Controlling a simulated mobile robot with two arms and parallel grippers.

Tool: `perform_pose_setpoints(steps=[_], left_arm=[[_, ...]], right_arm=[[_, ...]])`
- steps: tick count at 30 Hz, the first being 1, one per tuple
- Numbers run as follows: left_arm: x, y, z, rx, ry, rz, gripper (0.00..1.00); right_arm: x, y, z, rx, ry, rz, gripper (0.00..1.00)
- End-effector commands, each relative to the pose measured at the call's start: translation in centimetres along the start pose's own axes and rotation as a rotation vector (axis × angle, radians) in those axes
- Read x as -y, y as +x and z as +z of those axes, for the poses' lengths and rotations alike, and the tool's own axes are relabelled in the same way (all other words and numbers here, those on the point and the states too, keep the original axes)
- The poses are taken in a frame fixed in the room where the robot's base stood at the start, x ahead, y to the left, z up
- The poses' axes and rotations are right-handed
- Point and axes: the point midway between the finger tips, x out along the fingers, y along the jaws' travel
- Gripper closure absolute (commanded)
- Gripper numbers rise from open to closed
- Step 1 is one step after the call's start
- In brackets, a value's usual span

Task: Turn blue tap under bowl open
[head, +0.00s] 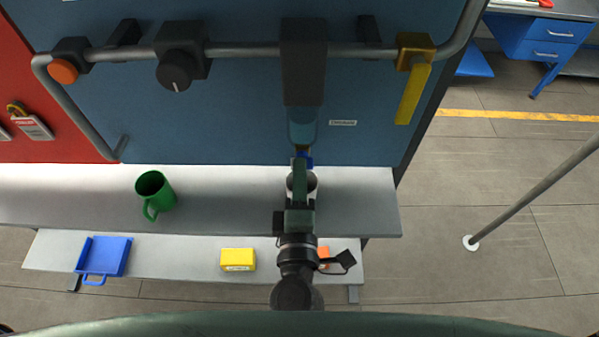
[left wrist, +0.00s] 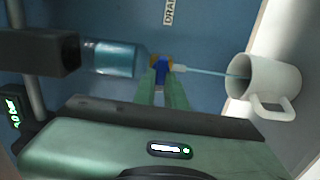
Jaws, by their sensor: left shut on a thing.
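The clear bowl (head: 302,128) with blue liquid hangs below a dark block on the blue panel. It also shows in the left wrist view (left wrist: 113,58). The blue tap (left wrist: 162,70) sits under the bowl on a brass body; a little blue shows in the head view (head: 308,160). My left gripper (left wrist: 161,86) is shut on the blue tap; its green fingers lie on either side of the handle. In the head view my left gripper (head: 301,165) hides most of the tap. A thin blue stream (left wrist: 205,70) runs from the spout into a white mug (left wrist: 266,90).
The white mug is largely hidden behind my arm in the head view (head: 313,181). A green mug (head: 155,192) stands left on the grey shelf (head: 230,205). A pipe (head: 240,50) with an orange knob, a dark knob and a yellow lever (head: 412,93) runs above.

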Motion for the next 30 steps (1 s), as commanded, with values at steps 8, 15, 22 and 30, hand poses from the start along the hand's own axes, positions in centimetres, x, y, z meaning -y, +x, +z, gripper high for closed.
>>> perform_pose_setpoints(steps=[8, 15, 22, 30], left_arm=[[-0.12, 0.05, 0.01, 0.001, -0.043, 0.003, 1.0], [-0.14, 0.06, 0.02, 0.001, -0.047, 0.003, 1.0], [-0.13, 0.05, 0.02, 0.001, -0.046, 0.003, 0.66], [-0.02, -0.02, 0.01, 0.001, -0.044, 0.001, 0.66]], right_arm=[[-0.01, 0.0, 0.0, 0.0, 0.0, 0.0, 0.1], [-0.03, 0.0, 0.0, 0.0, 0.0, 0.0, 0.1], [-0.14, -0.01, 0.01, 0.0, 0.0, 0.002, 0.1], [-0.33, 0.03, 0.03, 0.0, 0.0, 0.004, 0.1]])
